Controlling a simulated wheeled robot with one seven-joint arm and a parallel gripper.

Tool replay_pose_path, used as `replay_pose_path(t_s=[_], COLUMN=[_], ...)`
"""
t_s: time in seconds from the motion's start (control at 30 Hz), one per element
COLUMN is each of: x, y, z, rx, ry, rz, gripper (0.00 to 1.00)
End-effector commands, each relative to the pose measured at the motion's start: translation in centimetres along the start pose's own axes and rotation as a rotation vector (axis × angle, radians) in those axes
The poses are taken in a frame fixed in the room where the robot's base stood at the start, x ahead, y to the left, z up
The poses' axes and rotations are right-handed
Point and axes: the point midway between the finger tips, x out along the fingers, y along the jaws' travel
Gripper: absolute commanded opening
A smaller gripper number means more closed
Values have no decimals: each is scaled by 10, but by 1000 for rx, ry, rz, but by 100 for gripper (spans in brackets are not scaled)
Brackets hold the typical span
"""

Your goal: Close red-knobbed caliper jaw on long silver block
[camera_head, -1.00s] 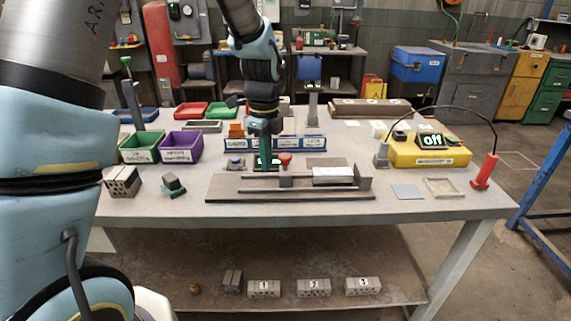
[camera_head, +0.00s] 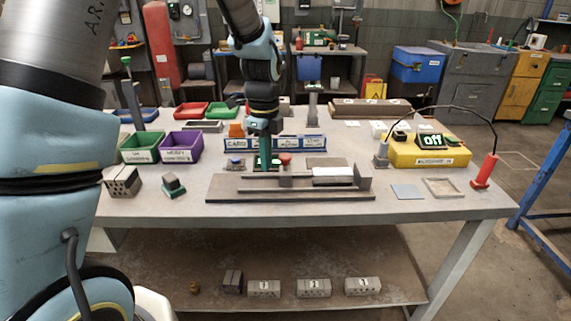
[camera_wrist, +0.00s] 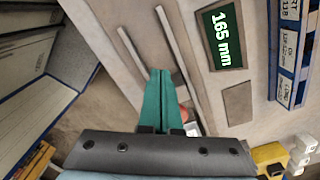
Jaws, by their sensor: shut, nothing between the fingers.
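The caliper is a long grey-brown base (camera_head: 235,195) with rails and upright jaws near the table's front. Its red knob (camera_head: 285,158) stands on the sliding jaw, left of the long silver block (camera_head: 333,172). The block lies along the base near the right end jaw (camera_head: 364,180). My gripper (camera_head: 265,168), with green fingers, points down just left of the red knob. In the wrist view the fingers (camera_wrist: 160,72) are together and empty over the rails. A bit of the red knob (camera_wrist: 184,115) shows beside them. A display (camera_wrist: 222,36) reads 165 mm.
Green (camera_head: 140,150) and purple (camera_head: 180,148) bins stand at the left. Blue labelled trays (camera_head: 300,143) lie behind the caliper. A yellow box (camera_head: 430,155) with a display reading off stands at the right. A hollow brick (camera_head: 122,182) is at the front left.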

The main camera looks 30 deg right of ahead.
Motion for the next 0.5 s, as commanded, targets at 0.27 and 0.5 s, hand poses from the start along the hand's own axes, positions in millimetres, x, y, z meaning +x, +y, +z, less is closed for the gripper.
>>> replay_pose_path(t_s=[0.27,0.5], x=[5,16], y=[0,0], z=[0,0], rx=[-1,-2], ry=[0,0], rz=[1,1], gripper=[0,0])
